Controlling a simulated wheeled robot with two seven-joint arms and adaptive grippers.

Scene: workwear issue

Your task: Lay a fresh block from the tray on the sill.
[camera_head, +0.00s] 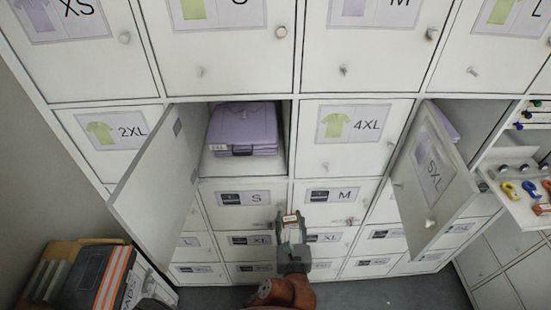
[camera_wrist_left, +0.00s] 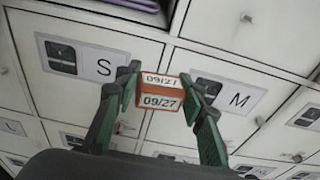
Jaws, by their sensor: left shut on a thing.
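My left gripper (camera_head: 291,222) is shut on a small orange block (camera_head: 290,218) with white labels. In the left wrist view the block (camera_wrist_left: 158,92) sits between the green fingertips (camera_wrist_left: 160,95), and its labels read 09/27. The gripper holds it in front of the drawers marked S and M, below the open compartment. The sill (camera_head: 215,170) is the bottom edge of that compartment, where folded lilac shirts (camera_head: 243,125) lie with a dark item at their front. My right gripper is not in view.
An open door (camera_head: 160,190) stands out left of the compartment. A box of folders and striped workwear (camera_head: 95,278) is at the lower left. Small knobs stick out from the closed doors.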

